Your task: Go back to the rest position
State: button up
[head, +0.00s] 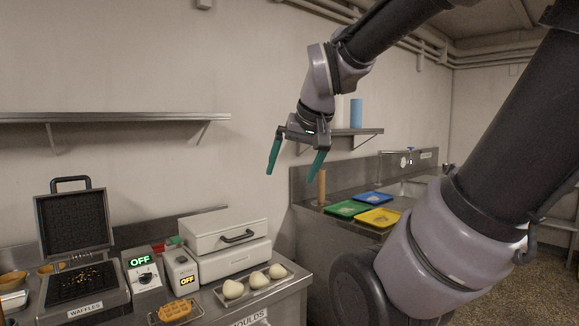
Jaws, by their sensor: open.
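My gripper (296,166) hangs in the upper middle of the head view with its two teal fingers spread apart. It is open and nothing is between the fingers. It is above the gap between the left counter and the sink counter, clear of both. My arm reaches down to it from the upper right.
An open waffle iron (72,236), a waffle (175,310), a white press (224,236) and a tray (284,286) with dough balls stand on the left counter. Green (347,209), blue (371,197) and yellow (378,218) trays lie beside the sink (405,189). A shelf (110,117) crosses the left wall.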

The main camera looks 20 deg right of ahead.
jog(key=shift+s+a+r+m+y, duration=0.25)
jog(key=shift+s+a+y, duration=0.25)
jog(key=shift+s, duration=0.3)
jog(key=shift+s+a+r+m+y, duration=0.15)
jog(key=shift+s+a+r+y, duration=0.15)
jog(key=shift+s+a, duration=0.35)
